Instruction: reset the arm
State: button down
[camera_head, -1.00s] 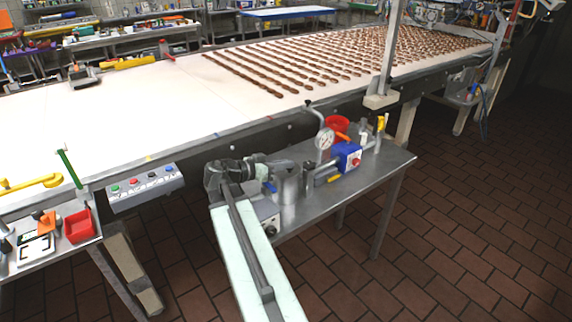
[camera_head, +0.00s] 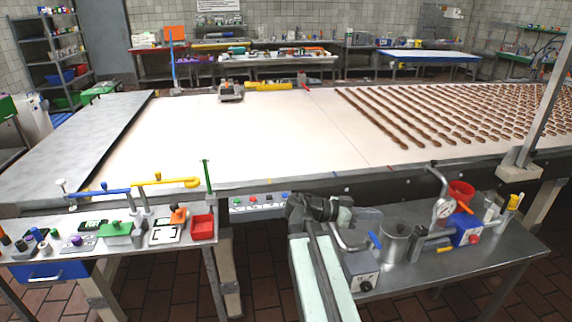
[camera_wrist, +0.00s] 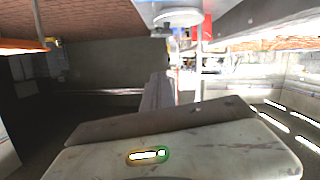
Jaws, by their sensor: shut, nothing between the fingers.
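My arm is folded compactly at the far end of my pale column in the head view. My gripper (camera_head: 344,215) is at its dark end, small and partly hidden by the links; it is shut with nothing in it. It is near the conveyor's front edge, beside the steel side table (camera_head: 480,248). I cannot tell its exact gap to the table's fittings. The wrist view shows a pale, worn slab close up at the bottom, and the room appears tilted.
The white conveyor belt (camera_head: 240,135) carries rows of brown cream pieces (camera_head: 440,115) at right. The side table holds a metal cup (camera_head: 396,243), a gauge (camera_head: 444,208) and a red bowl (camera_head: 461,193). A button box (camera_head: 259,202) and a left tool table with a red bin (camera_head: 202,227) are close by.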

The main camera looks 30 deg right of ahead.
jog(key=w+a+f+n+t+y, duration=0.2)
jog(key=w+a+f, duration=0.15)
jog(key=a, duration=0.35)
jog(key=w+a+f+n+t+y, duration=0.1)
jog(key=w+a+f+n+y, duration=0.2)
jog(key=a, duration=0.4)
jog(key=w+a+f+n+t+y, duration=0.1)
jog(key=w+a+f+n+t, duration=0.1)
jog(key=a+f, duration=0.35)
jog(key=a+f+n+y, duration=0.3)
jog(key=a+n, duration=0.3)
jog(key=a, duration=0.4)
jog(key=a+f+n+y, duration=0.3)
jog(key=a+n+y, duration=0.2)
jog(key=a, duration=0.5)
jog(key=shift+w+a+n+y, duration=0.2)
jog(key=shift+a+n+y, duration=0.15)
jog(key=shift+n, duration=0.45)
jog(key=shift+f, duration=0.1)
